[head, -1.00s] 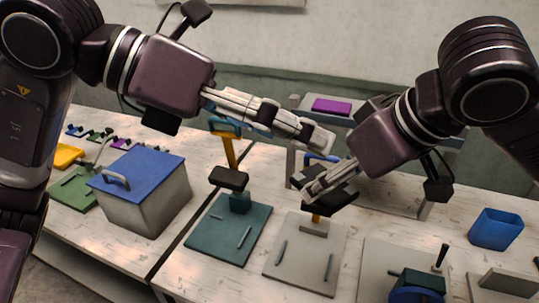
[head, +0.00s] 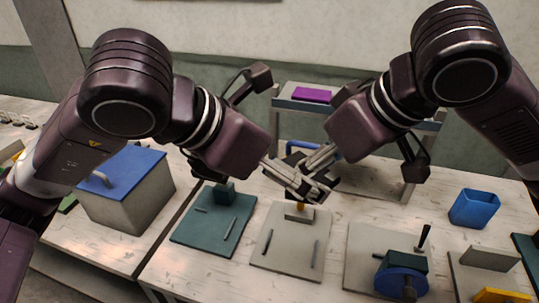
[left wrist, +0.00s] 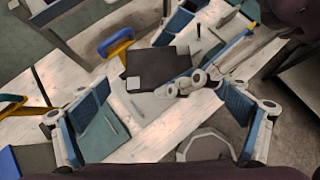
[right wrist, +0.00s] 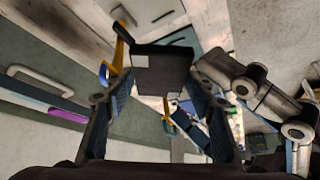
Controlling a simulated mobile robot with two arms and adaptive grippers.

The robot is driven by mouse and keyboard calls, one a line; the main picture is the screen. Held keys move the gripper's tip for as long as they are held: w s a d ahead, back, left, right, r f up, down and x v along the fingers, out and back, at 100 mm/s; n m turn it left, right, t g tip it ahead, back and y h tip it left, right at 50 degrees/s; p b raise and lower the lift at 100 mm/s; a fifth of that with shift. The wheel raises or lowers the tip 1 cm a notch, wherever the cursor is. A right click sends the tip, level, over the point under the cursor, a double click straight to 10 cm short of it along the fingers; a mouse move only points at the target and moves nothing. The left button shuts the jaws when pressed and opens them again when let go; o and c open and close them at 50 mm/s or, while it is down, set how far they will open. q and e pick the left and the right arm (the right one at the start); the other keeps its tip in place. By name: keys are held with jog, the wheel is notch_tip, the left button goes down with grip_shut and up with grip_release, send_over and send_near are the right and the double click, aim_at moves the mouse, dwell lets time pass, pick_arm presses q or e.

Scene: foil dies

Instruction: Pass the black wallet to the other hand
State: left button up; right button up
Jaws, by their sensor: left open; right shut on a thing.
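The black wallet (head: 296,166), a flat dark piece, is held in the air above the bench and is partly covered by the fingers in the head view. It shows clearly with a pale square on it in the left wrist view (left wrist: 158,66) and in the right wrist view (right wrist: 162,72). My right gripper (head: 306,166) is shut on it. My left gripper (head: 318,190) is open, its fingers spread wide (left wrist: 165,90), with the wallet ahead between them. I cannot tell whether the left fingers touch it.
Below are a teal base plate (head: 213,222) and a grey base plate (head: 290,240). A blue-lidded box (head: 125,200) stands left, a blue bin (head: 474,208) right. A raised shelf (head: 365,117) behind carries a purple block (head: 311,94).

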pick_arm(q)
jog(key=shift+x, duration=1.2)
jog(key=shift+c, duration=0.7)
jog(key=c, duration=1)
jog(key=shift+a, duration=0.1)
jog(key=shift+c, duration=0.6)
pick_arm(e)
jog(key=o, duration=1.3)
jog(key=shift+c, duration=0.2)
jog(key=shift+s, duration=0.1)
